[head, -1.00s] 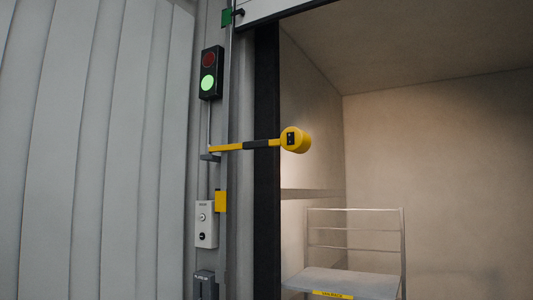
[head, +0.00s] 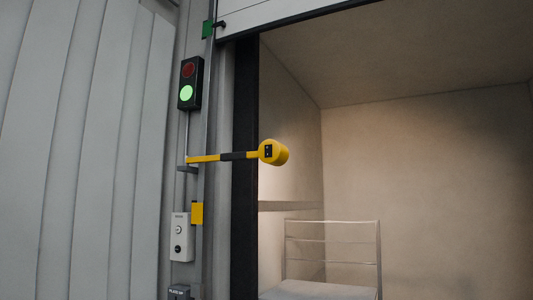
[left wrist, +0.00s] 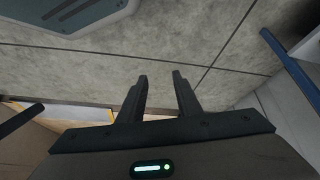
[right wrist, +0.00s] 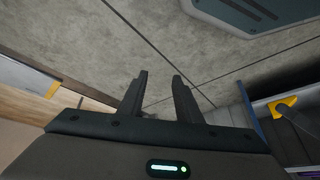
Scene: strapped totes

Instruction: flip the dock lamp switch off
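The dock lamp (head: 273,152) is a yellow round head on a yellow and black arm (head: 233,156) that reaches right from the door frame in the head view. A small dark plate with tiny marks, seemingly the switch (head: 268,151), sits on the face of the head. Its position is too small to tell. The trailer wall behind the lamp is lit warmly. My left gripper (left wrist: 159,78) is open and empty over the grey floor in the left wrist view. My right gripper (right wrist: 160,78) is open and empty in the right wrist view. Neither gripper shows in the head view.
A signal light (head: 190,83) glows green above the lamp arm. A grey control box (head: 181,237) and a yellow block (head: 197,212) are below it. A wire-framed cart (head: 332,252) stands inside the trailer. Ribbed wall panels fill the left.

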